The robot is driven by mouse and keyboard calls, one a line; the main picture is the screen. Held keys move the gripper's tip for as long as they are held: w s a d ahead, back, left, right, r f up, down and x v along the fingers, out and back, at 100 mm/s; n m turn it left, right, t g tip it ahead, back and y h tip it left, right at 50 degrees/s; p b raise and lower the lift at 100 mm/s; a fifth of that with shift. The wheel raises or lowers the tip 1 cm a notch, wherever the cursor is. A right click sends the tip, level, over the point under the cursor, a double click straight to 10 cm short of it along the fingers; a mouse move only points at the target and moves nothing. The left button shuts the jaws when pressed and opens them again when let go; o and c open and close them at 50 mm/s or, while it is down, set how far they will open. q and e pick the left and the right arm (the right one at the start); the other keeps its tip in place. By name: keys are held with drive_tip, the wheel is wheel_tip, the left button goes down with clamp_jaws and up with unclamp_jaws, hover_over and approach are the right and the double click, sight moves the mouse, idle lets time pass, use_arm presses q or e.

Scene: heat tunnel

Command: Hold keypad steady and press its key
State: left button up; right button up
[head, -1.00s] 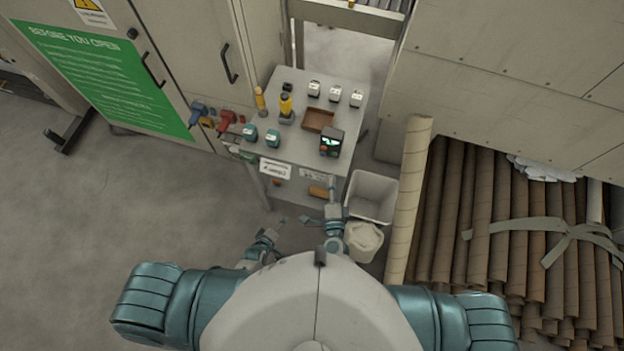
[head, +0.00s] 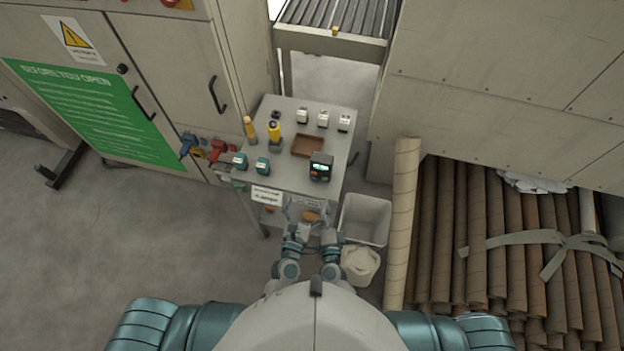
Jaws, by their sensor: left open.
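The keypad is most likely the small dark device with a lit green screen (head: 320,167), upright near the right front of the grey table (head: 285,185). A small red-orange spot shows on its lower front. My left gripper (head: 291,208) is open and empty at the table's front edge, to the left of and nearer me than the device. My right gripper (head: 327,219) is close beside it on the right, also short of the device. Its fingers are too small and merged with the background to read. Neither gripper touches the device.
A brown tray (head: 307,154) lies behind the device. Yellow-topped tools (head: 274,133), teal blocks (head: 263,165) and white-topped blocks (head: 323,119) stand around it. A tall cardboard tube (head: 402,220) is farther right.

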use_arm(q)
approach(321, 165)
drive_tip(key=x, duration=1.1)
drive_tip(key=shift+w+a+r, duration=0.15)
drive_tip(key=shift+w+a, duration=0.15)
drive_tip(key=shift+w+d, duration=0.15)
drive_tip(key=shift+w, duration=0.05)
drive_tip(key=shift+d, duration=0.35)
use_arm(e)
drive_tip(key=shift+d, duration=0.45)
use_arm(q)
drive_tip(key=c, duration=0.6)
drive_tip(key=shift+a, duration=0.2)
drive_tip(key=c, duration=0.7)
use_arm(e)
drive_tip(key=shift+a, duration=0.15)
use_arm(q)
drive_tip(key=shift+a, duration=0.1)
use_arm(e)
drive_tip(key=shift+a, duration=0.1)
clamp_jaws()
drive_tip(key=shift+d, duration=0.2)
